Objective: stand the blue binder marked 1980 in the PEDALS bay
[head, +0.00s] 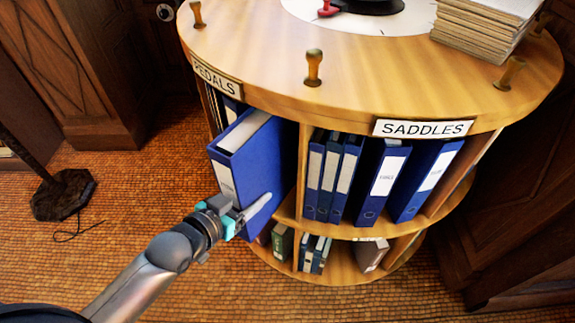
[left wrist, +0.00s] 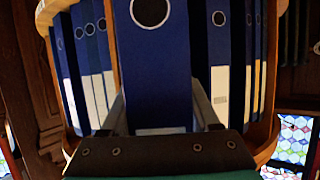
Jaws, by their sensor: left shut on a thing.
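My left gripper (head: 243,218) is shut on a blue binder (head: 262,165), with a finger on each side of its lower part. The binder is nearly upright, at the opening under the PEDALS sign (head: 217,80), and juts out well past the shelf edge. I cannot tell how far its back is inside or whether it touches the shelf. Its spine label is too small to read. In the left wrist view the binder (left wrist: 152,70) fills the middle between the fingers (left wrist: 160,115). The right gripper is not in view.
The SADDLES bay (head: 423,128) to the right holds several blue binders (head: 383,180). A wooden divider (head: 303,165) separates the bays. Another binder (head: 232,110) shows behind the held one. Wooden pegs (head: 314,68) and a paper stack (head: 485,30) are on top. Smaller binders stand on the lower shelf.

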